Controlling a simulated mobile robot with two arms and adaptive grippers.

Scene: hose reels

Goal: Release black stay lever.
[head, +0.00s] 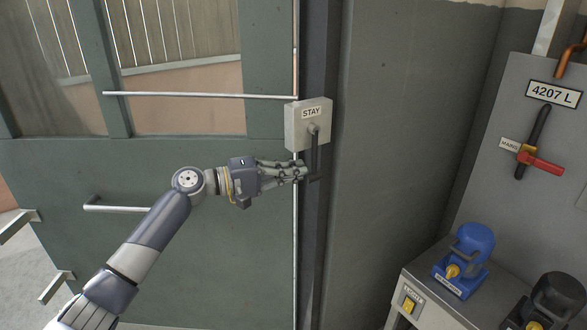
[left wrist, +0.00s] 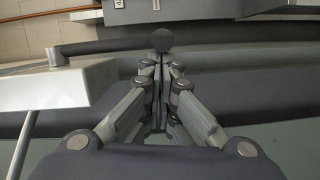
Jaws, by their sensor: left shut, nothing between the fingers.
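In the left wrist view the lever (left wrist: 110,46) runs from the box (left wrist: 60,85) to a round end just past the shut fingertips (left wrist: 160,60). I cannot tell whether the fingertips touch the lever. My right gripper is not in view.
The green door (head: 190,170) carries a thin horizontal rod (head: 200,95) and a handle (head: 120,208). At right, a panel (head: 500,115) labelled 4207 L holds a black lever and a red handle. Below it, a blue device (head: 466,258) and a black device (head: 552,300) stand on a grey cabinet.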

